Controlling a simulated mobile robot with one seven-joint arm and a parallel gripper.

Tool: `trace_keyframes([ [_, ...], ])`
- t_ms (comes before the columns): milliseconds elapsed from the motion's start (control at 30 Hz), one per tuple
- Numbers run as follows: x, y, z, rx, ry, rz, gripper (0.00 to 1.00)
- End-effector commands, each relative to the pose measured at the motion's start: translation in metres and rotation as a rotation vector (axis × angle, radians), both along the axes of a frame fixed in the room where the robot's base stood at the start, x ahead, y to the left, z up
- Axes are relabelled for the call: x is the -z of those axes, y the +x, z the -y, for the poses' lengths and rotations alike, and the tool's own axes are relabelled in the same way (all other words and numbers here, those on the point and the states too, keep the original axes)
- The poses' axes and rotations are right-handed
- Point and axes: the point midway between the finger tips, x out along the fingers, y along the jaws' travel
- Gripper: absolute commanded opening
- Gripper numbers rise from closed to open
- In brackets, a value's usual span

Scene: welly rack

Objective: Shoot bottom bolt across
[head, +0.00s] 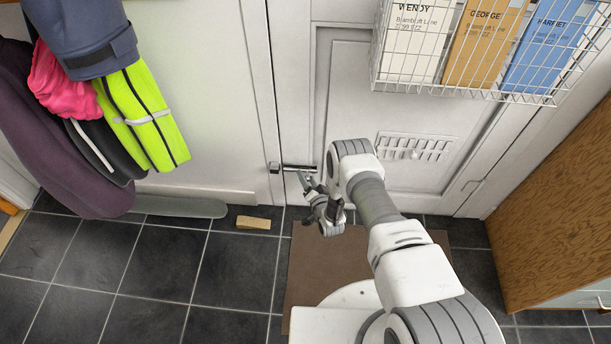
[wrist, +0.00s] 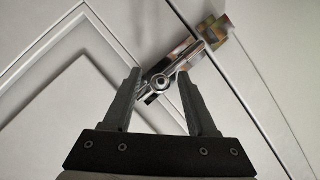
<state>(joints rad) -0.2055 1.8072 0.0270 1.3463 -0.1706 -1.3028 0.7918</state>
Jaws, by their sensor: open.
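The bottom bolt (head: 298,167) is a small metal bar lying across low on the white door. Its keep (head: 273,167) is a small block on the left side of the door seam. In the wrist view the bolt (wrist: 188,56) slants up to the right towards the keep (wrist: 214,31), and its round knob (wrist: 160,83) faces me. My gripper (head: 307,182) is at the bolt, low in front of the door. In the wrist view my gripper (wrist: 159,78) is open, with one fingertip on each side of the knob. I cannot tell whether the fingers touch it, or whether the bar enters the keep.
A wire basket of named folders (head: 470,92) hangs on the door at upper right. Coats (head: 90,110) hang at left. A wooden wedge (head: 254,222) lies on the tiles, beside a brown mat (head: 300,270). A wooden cabinet (head: 560,210) stands at right. The tiles at left are mostly clear.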

Motion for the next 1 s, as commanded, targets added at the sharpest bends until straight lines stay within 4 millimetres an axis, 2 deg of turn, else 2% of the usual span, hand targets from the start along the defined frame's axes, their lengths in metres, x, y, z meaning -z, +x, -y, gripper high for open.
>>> trace_keyframes([
  [333, 0.0005, -0.0006, 0.0004, 0.000, 0.000, 0.000, 0.58],
  [367, 0.0005, -0.0006, 0.0004, 0.000, 0.000, 0.000, 0.54],
  [667, 0.0004, -0.0005, 0.0003, 0.000, 0.000, 0.000, 0.00],
  [1000, 0.0002, -0.0003, 0.0003, 0.000, -0.001, 0.000, 0.00],
])
